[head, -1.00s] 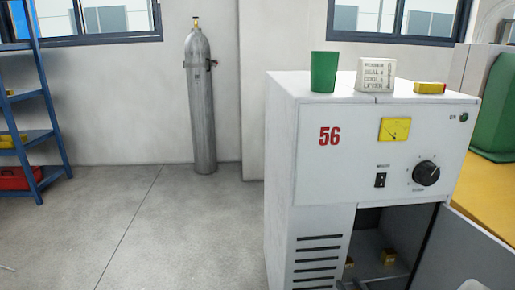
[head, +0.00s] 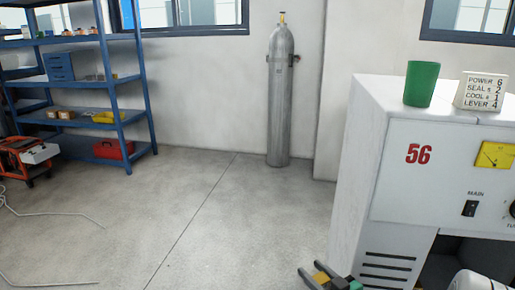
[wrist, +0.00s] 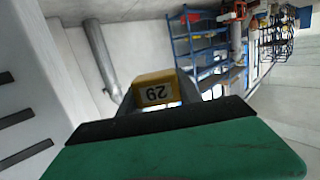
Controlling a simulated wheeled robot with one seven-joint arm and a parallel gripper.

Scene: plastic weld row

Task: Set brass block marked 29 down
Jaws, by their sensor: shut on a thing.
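The brass block marked 29 (wrist: 157,92) is held between my gripper's fingers in the wrist view, its white label with 29 upside down in the picture. My gripper (head: 318,271) is shut on it and shows at the bottom of the head view, in front of the lower left of the white cabinet. The block (head: 321,278) shows there as a small yellow patch. It is held up in the air, clear of the cabinet. Its underside is hidden.
The white cabinet (head: 405,195) marked 56 stands at right, with a green cup (head: 421,84) and a lettered white block (head: 481,91) on top. A grey gas cylinder (head: 280,95) stands by the wall. Blue shelving (head: 113,75) is at left. The floor between is open, with a cable at left.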

